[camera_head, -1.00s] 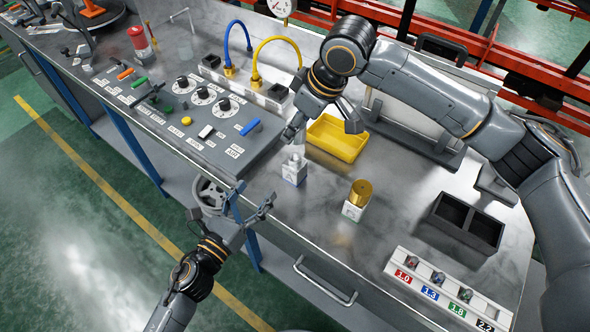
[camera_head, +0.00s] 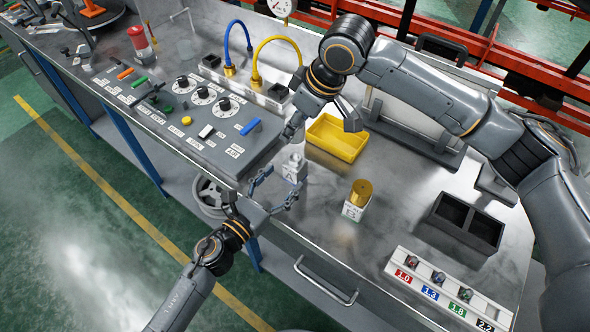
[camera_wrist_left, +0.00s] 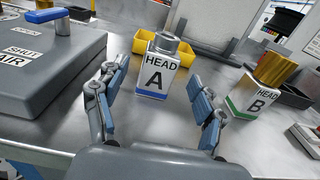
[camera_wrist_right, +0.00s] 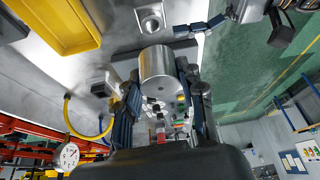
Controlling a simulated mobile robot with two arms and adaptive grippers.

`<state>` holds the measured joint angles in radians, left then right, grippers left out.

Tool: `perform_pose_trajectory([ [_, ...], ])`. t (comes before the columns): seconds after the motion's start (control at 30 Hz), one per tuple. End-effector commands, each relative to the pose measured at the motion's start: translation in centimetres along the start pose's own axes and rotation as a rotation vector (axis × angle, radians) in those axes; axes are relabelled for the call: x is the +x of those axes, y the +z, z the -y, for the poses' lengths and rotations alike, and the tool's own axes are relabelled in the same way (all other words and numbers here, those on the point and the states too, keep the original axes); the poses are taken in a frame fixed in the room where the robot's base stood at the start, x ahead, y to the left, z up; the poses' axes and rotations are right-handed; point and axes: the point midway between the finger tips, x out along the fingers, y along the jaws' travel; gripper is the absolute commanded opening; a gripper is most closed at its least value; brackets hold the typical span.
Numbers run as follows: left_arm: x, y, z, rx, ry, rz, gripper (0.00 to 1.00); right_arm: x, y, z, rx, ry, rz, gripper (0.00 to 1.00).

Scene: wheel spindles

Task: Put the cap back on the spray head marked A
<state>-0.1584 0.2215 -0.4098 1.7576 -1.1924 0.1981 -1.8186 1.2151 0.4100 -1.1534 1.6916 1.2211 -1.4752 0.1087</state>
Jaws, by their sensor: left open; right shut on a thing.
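Spray head A (camera_head: 294,172) is a white block with a blue stripe, upright on the bench; the left wrist view shows its lettered face (camera_wrist_left: 154,78) and grey round top (camera_wrist_left: 170,43). My left gripper (camera_head: 279,186) is open and empty at the bench's front edge, its fingers (camera_wrist_left: 165,98) spread before the block, without visible contact. My right gripper (camera_head: 320,127) is above the bench near head A, shut on a silver cylindrical cap (camera_wrist_right: 160,68). The cap is apart from the block's top (camera_wrist_right: 150,18) in the right wrist view and hard to make out in the head view.
Head B (camera_head: 352,211) wears a gold cap (camera_head: 361,190) to the right of head A. A yellow tray (camera_head: 334,151) lies behind them. The grey control panel (camera_head: 215,160) is close on the left. A black two-slot box (camera_head: 466,242) and numbered rack (camera_head: 420,285) stand right.

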Motion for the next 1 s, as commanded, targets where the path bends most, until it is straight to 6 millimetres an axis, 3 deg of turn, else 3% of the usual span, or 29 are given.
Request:
perform_pose_trajectory([
  [0.1,2.4,0.1,0.0,-0.001,0.000,0.003,0.70,0.0,0.0,0.0,0.000,0.000,0.000,0.17],
  [0.3,5.1,0.1,-0.1,-0.001,0.002,0.002,0.70,0.0,0.0,0.0,0.000,0.000,0.000,0.17],
  [0.77,6.2,0.0,0.0,-0.002,0.001,0.000,0.70,0.0,0.0,0.0,0.000,0.000,0.000,0.17],
  [1.0,6.2,0.0,0.0,-0.002,0.001,0.000,0.25,0.0,0.0,0.0,0.000,0.000,0.000,0.17],
])
